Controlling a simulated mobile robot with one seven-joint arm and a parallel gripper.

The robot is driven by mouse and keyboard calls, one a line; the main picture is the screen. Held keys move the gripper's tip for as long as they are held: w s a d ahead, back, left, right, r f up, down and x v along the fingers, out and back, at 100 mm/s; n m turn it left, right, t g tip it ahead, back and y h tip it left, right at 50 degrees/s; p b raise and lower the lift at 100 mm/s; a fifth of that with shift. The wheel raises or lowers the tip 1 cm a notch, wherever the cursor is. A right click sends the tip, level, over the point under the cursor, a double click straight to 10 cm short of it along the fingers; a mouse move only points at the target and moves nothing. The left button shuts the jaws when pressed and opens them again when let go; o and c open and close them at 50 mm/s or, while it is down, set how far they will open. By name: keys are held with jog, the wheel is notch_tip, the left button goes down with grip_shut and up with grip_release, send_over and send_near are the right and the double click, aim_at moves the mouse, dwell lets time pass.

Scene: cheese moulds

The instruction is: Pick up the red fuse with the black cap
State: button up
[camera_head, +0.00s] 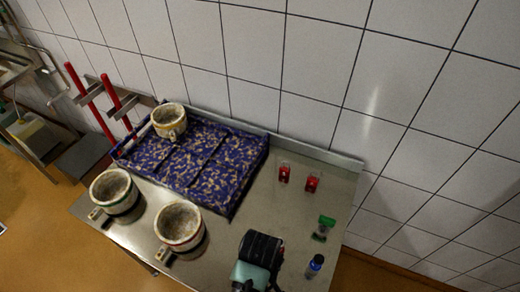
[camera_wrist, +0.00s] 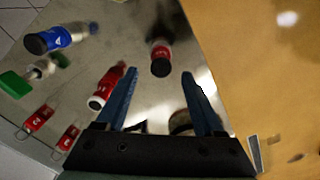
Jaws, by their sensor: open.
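The red fuse with the black cap (camera_wrist: 160,50) shows in the wrist view just beyond and between the tips of my open gripper (camera_wrist: 160,74), its dark cap end turned toward me. The blue jaws are apart, and nothing is seen held between them. In the head view my gripper (camera_head: 262,262) hangs over the front right part of the steel table; this fuse cannot be made out there, likely hidden by the gripper.
Another red fuse (camera_wrist: 107,86) with a pale end lies close beside the left jaw. A blue fuse with black cap (camera_head: 315,264), a green one (camera_head: 325,225) and two red ones (camera_head: 284,173) stand right. A purple patterned tray (camera_head: 236,205) and moulds (camera_head: 180,226) occupy the left.

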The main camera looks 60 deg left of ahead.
jog(key=shift+s+d+f+p, duration=0.15)
jog(key=shift+f+p, duration=0.15)
jog(key=shift+f, duration=1.7)
grip_shut()
